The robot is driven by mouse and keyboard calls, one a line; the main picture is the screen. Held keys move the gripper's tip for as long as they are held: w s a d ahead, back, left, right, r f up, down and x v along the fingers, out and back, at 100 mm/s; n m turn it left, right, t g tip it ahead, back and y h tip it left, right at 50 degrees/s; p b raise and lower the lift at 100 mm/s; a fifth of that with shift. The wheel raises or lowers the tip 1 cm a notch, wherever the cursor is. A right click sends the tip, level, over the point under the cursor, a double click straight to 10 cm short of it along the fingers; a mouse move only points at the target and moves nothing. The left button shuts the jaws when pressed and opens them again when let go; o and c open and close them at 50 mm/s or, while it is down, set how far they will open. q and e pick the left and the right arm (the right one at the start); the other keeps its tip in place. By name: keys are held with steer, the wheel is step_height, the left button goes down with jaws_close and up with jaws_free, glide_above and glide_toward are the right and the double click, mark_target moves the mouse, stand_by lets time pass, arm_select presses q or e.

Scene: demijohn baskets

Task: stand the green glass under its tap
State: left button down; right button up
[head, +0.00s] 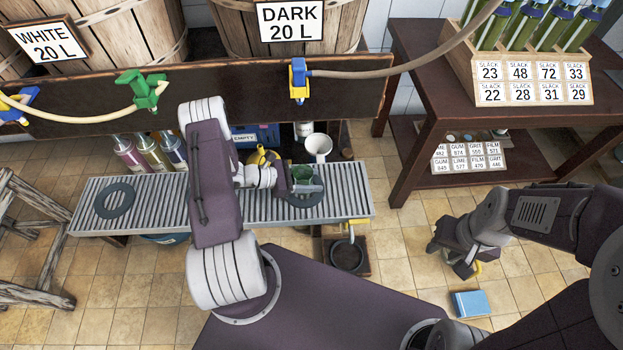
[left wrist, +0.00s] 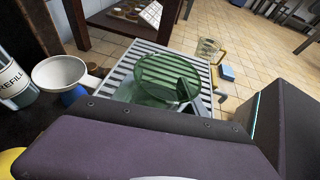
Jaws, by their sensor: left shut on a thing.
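The green glass (head: 302,173) is held by my left gripper (head: 304,186) over the grated shelf (head: 240,207), close above or on the right dark ring (head: 318,199). In the left wrist view its round rim (left wrist: 165,76) shows, with a dark finger against its side; whether its base touches the ring is hidden. The blue-and-yellow tap (head: 299,80) is on the board under the DARK sign, above and behind the glass. A green tap (head: 143,88) is further left, and another blue-and-yellow tap (head: 20,105) at the far left. My right gripper (head: 464,264) hangs over the floor at right, its fingers unclear.
A white cup or funnel (head: 318,147) and a yellow object (head: 262,157) stand behind the glass. Several bottles (head: 150,155) stand behind the shelf at left. Another dark ring (head: 114,200) lies on the left shelf. A blue box (head: 470,303) is on the floor.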

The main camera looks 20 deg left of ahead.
arm_select(q)
steer(key=shift+f, duration=0.35)
steer(key=c, duration=0.6)
jaws_free()
steer(key=shift+o, duration=0.2)
steer(key=shift+s+a+r, duration=0.1)
steer(key=shift+a+r, duration=0.15)
steer(key=p+v, duration=0.4)
steer(key=v, duration=0.4)
steer(key=shift+p, duration=0.3)
steer(key=shift+s+a, duration=0.1)
steer(key=shift+a, duration=0.1)
